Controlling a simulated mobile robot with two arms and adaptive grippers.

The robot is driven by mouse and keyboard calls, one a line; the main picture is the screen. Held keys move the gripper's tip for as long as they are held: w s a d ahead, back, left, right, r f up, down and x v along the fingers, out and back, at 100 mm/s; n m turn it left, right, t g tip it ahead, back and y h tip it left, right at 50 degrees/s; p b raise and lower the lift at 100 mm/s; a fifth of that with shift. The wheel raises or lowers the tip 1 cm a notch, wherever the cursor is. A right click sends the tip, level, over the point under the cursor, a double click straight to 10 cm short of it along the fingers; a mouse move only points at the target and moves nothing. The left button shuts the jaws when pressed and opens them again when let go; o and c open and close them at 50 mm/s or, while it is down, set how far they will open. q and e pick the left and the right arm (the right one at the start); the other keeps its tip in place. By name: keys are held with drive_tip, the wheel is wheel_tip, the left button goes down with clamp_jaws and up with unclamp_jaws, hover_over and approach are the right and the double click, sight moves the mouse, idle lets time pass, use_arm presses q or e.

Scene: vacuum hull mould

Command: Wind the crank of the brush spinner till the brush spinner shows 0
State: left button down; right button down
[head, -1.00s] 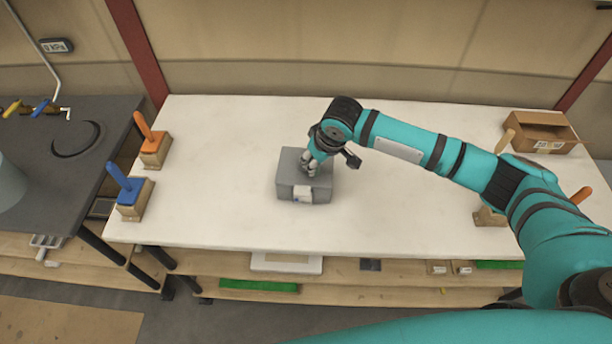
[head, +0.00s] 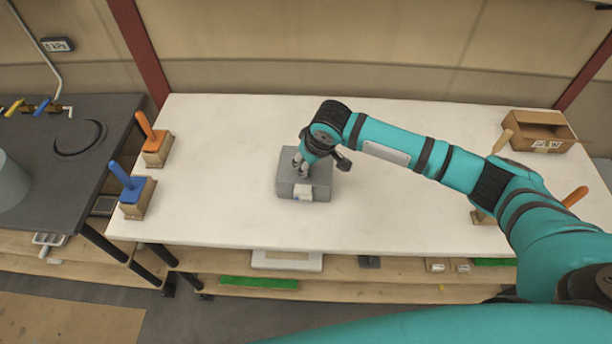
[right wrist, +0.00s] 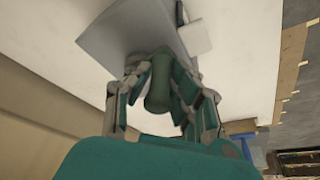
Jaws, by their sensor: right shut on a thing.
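The brush spinner (head: 318,186) is a grey box on the white table, with a small whitish part (head: 303,192) on its front side. I cannot read a number on it. My right gripper (head: 301,168) is over the top of the box, coming down from above. In the right wrist view the gripper (right wrist: 160,88) is shut on a dark green crank knob (right wrist: 158,92), with the grey box (right wrist: 130,32) beyond it. The rest of the crank is mostly hidden by the fingers. My left gripper is not in view.
On the table's left stand an orange-handled brush (head: 155,152) and a blue-handled brush (head: 137,200). More brushes stand at the right, partly behind my arm. An open cardboard box (head: 540,130) is at the back right. The white table (head: 230,130) is clear around the spinner.

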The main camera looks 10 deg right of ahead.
sight(293, 171)
drive_tip(key=shift+w+a, duration=0.1)
drive_tip(key=shift+a, duration=0.45)
drive_tip(key=shift+w+a, duration=0.1)
drive_tip(key=shift+a, duration=0.05)
drive_tip(key=shift+w+a, duration=0.25)
drive_tip(key=shift+a, duration=0.05)
drive_tip(key=shift+w+a, duration=0.2)
drive_tip(key=shift+w, duration=0.05)
drive_tip(key=shift+w+a, duration=0.4)
drive_tip(key=shift+w, duration=0.3)
